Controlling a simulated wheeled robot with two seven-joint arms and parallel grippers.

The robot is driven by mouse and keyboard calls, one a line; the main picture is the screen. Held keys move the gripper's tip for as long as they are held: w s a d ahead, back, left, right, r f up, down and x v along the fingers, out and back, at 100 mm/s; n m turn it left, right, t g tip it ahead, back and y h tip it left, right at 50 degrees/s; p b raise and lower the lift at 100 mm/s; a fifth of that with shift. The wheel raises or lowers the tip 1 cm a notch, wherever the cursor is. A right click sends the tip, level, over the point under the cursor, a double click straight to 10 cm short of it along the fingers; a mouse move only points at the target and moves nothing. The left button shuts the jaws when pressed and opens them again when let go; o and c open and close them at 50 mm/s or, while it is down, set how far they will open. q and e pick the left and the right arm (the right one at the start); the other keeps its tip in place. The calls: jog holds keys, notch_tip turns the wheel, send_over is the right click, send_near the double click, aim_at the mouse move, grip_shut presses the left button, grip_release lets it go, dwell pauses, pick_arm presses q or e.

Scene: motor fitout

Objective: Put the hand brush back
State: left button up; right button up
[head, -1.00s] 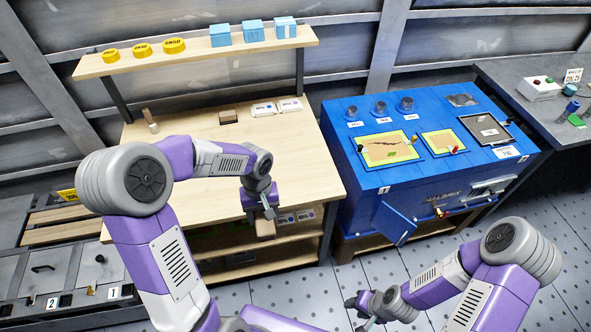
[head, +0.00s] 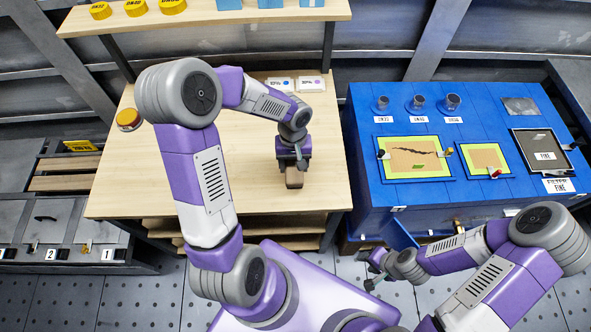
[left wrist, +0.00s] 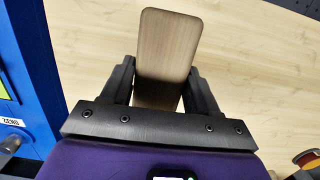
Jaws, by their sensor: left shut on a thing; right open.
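My left gripper (head: 292,168) is shut on a brown wooden block with rounded corners, which looks like the hand brush (head: 294,179). It is over the front right part of the wooden workbench (head: 240,203). In the left wrist view the hand brush (left wrist: 167,55) stands out between the two black fingers (left wrist: 160,88), its flat wooden face showing. No bristles show, and I cannot tell whether it touches the bench top. My right gripper (head: 372,277) is open and empty, low in front of the blue cabinet.
Two labelled white boxes (head: 281,84) lie at the bench's back. A yellow-orange round thing (head: 128,119) is at its left edge. A shelf (head: 220,17) with yellow discs spans above. The blue machine (head: 375,205) stands right. My left arm hides part of the bench; its front middle is clear.

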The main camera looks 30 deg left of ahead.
aim_at(294, 171)
pick_arm(q)
notch_tip(294, 171, down, 4)
jog(key=shift+r+b, duration=0.1)
jog(key=shift+b, duration=0.3)
jog(key=shift+w+f, duration=0.1)
jog(key=shift+f, duration=0.3)
jog(key=shift+f, duration=0.15)
jog(key=o, duration=1)
